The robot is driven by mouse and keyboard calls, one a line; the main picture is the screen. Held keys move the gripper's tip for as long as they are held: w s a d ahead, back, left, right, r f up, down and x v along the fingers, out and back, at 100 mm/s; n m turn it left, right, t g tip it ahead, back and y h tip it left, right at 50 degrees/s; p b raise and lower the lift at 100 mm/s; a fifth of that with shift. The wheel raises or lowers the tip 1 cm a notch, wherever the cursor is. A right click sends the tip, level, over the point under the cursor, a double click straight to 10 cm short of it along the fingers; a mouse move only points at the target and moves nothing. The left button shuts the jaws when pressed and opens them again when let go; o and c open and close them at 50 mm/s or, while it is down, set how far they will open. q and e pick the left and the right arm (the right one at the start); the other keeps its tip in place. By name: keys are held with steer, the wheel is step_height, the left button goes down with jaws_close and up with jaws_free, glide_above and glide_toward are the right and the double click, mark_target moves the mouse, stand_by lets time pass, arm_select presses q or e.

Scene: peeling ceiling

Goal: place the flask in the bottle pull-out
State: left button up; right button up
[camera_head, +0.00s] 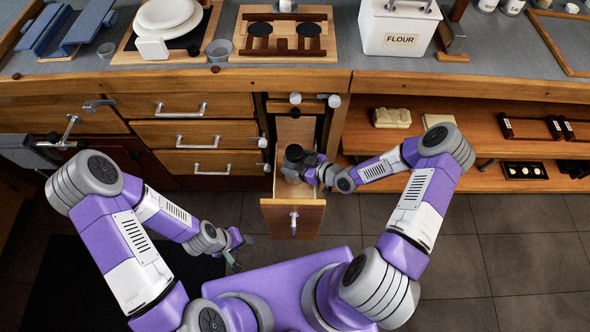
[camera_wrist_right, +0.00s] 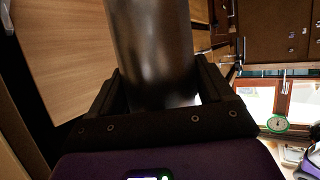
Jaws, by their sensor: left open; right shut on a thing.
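The flask (camera_head: 293,156) has a dark top in the head view, at the open bottle pull-out (camera_head: 278,219). In the right wrist view the flask (camera_wrist_right: 152,45) is a dark metallic cylinder between the two black fingers. My right gripper (camera_head: 304,172) is shut on it, over the pull-out's right side. The flask's lower end is hidden, so I cannot tell whether it touches the pull-out's floor. The pull-out is extended, with a wooden front and a metal handle. My left gripper (camera_head: 238,246) is open and empty, low and left of the pull-out.
Closed drawers (camera_head: 196,133) with metal handles stand left of the pull-out. Open shelves (camera_head: 480,135) with small items lie to its right. The counter above holds a flour box (camera_head: 400,28), plates (camera_head: 166,14) and a stove board (camera_head: 247,42). The tiled floor (camera_head: 510,250) at right is clear.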

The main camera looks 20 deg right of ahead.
step_height(320, 180, down, 4)
steer(key=shift+r+b, duration=0.1)
steer(key=shift+b, duration=0.7)
steer(key=shift+r, duration=0.1)
steer(key=o, duration=1.3)
steer(key=shift+f, duration=0.2)
steer(key=shift+r, duration=0.1)
steer(key=shift+s+d+r, duration=0.15)
steer(key=shift+d, duration=0.05)
steer(key=p+v, duration=0.3)
steer(key=v, duration=0.8)
steer(key=shift+s+d+r, duration=0.1)
steer(key=shift+s+r, duration=0.05)
steer(key=shift+r, duration=0.05)
steer(key=shift+r+p, duration=0.1)
steer(key=shift+p, duration=0.2)
